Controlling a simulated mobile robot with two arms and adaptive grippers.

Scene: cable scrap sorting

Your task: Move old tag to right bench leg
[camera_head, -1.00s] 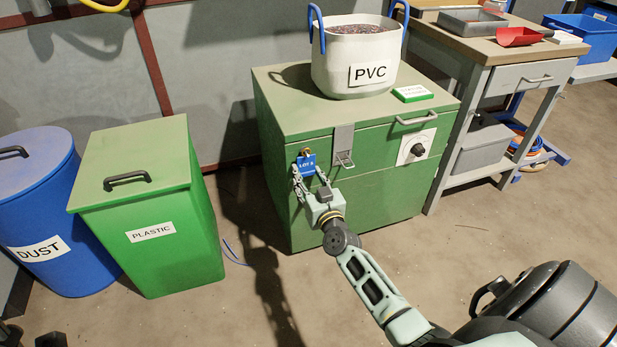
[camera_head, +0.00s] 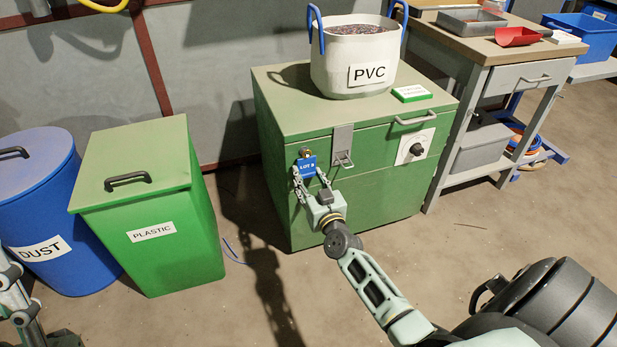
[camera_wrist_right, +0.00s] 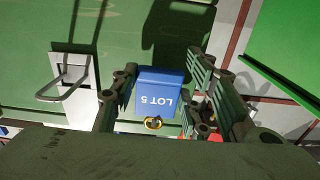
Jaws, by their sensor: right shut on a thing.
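The old tag, a small blue tag reading LOT 5 (camera_head: 308,164), hangs at the upper front left of the green chest (camera_head: 350,200), below a brass-coloured fitting (camera_head: 306,152). My right gripper (camera_head: 311,176) is shut on the tag, one finger at each side. In the right wrist view the tag (camera_wrist_right: 160,92) lies between the fingers, with a brass ring (camera_wrist_right: 153,123) at its edge.
A white PVC tub (camera_head: 357,62) stands on the chest. A metal latch (camera_head: 342,145) is right of the tag. A green PLASTIC bin (camera_head: 150,210) and blue DUST bin (camera_head: 45,220) stand left. The bench's lower shelf holds a grey box (camera_head: 480,148). Open floor lies before the bench.

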